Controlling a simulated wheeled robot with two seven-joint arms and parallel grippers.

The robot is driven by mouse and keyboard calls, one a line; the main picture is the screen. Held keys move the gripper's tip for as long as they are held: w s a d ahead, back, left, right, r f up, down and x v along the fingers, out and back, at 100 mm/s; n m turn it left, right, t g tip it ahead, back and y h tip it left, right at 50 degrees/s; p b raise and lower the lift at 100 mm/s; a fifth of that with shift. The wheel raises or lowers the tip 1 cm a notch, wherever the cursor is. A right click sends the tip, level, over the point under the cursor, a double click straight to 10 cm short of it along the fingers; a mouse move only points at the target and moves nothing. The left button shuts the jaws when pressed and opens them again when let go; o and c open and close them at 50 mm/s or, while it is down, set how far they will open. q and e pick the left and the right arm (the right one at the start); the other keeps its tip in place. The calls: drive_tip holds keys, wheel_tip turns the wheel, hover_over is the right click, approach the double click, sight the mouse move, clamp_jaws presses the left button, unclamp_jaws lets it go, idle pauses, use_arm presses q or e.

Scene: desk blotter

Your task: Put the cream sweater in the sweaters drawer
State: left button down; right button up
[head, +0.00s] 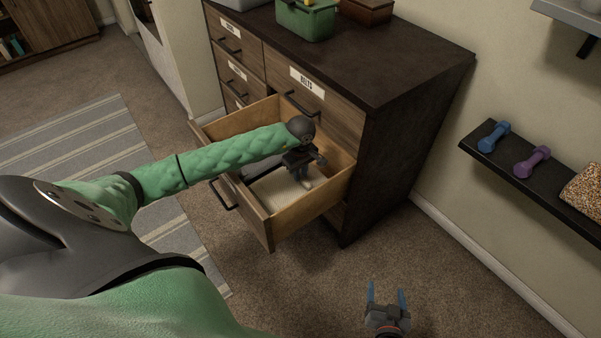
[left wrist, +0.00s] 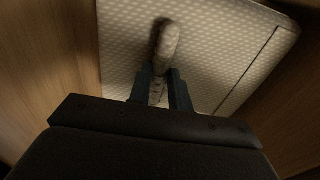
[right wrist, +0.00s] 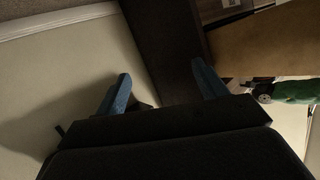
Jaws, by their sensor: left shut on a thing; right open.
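The cream sweater (head: 270,193) lies folded flat on the floor of an open wooden drawer (head: 312,208) in the dresser. My left gripper (head: 306,183) reaches down inside the drawer. In the left wrist view, my left gripper (left wrist: 160,88) is shut on a raised fold of the cream knit sweater (left wrist: 225,50), the rest of which spreads flat around it. The front label of this drawer is hidden from the head view. My right gripper (head: 387,292) is open and empty above the carpet, right of the dresser; its spread fingers (right wrist: 165,85) show in the right wrist view.
A closed drawer labelled BELTS (head: 310,90) sits above the open one. A green bin (head: 306,20) and brown box (head: 367,10) stand on the dresser top (head: 400,65). A wall shelf (head: 510,180) at the right holds blue and purple dumbbells. Carpet in front is clear.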

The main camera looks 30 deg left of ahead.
drive_tip(key=shift+r, duration=0.1)
use_arm(q)
drive_tip(key=c, duration=1.4)
unclamp_jaws()
drive_tip(key=shift+f, duration=0.1)
drive_tip(key=shift+o, duration=0.5)
use_arm(e)
drive_tip(key=shift+w+r+t, duration=0.3)
drive_tip(key=shift+w+r, duration=0.05)
drive_tip(key=shift+r, duration=0.3)
drive_tip(key=shift+f, duration=0.2)
